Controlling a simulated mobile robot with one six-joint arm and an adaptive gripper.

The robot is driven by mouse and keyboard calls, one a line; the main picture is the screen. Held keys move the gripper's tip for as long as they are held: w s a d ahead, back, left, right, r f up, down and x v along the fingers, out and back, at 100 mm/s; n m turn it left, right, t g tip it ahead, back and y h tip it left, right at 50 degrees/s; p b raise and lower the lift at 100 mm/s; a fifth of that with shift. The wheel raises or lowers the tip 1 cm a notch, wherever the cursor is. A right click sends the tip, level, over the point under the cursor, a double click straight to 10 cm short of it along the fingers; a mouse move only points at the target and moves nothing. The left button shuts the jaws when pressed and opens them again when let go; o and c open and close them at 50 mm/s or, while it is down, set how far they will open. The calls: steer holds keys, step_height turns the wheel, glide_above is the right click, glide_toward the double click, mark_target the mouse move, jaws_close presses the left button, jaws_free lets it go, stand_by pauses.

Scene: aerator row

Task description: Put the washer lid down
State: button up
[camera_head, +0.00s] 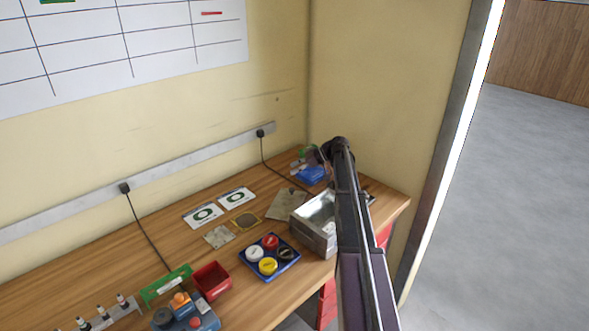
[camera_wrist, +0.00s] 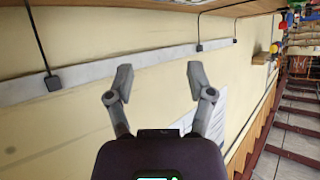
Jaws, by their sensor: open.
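An open-topped metal box (camera_head: 302,233), which looks like the washer, stands near the right end of the wooden bench. A flat grey-brown plate (camera_head: 287,203) lies beside it on the wall side; it may be the lid, but I cannot tell for sure. My arm crosses in front of the box's right side and hides part of it. In the wrist view my gripper (camera_wrist: 160,80) is open, its two fingers wide apart with nothing between them. It faces the cream wall. In the head view the fingers are mostly hidden behind my arm.
A blue tray (camera_head: 290,262) with coloured round caps sits left of the box. A red bin (camera_head: 212,277), two cards (camera_head: 203,216) and a small blue item (camera_head: 311,175) are also on the bench (camera_head: 160,240). A wall partition closes the bench's far end.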

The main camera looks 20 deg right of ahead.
steer(key=p+v, duration=0.6)
steer(key=v, duration=0.6)
steer(key=shift+r, duration=0.25)
stand_by(0.3)
steer(key=s+a+f+m+g+h, duration=0.25)
steer(key=s+a, duration=0.35)
steer(key=a, duration=0.4)
steer(key=s+a+f+m+g+h, duration=0.1)
steer(key=s+a+f+m+h, duration=0.15)
steer(key=s+a, duration=0.55)
steer(key=s+a+f+m+g+h, duration=0.1)
steer(key=s+a+f+m+h, duration=0.25)
steer(key=a, duration=0.75)
steer(key=s+a+f+m+h, duration=0.1)
steer(key=s+a+m, duration=0.3)
steer(key=s, duration=0.8)
steer(key=shift+a+h, duration=0.3)
steer(key=shift+h, duration=0.55)
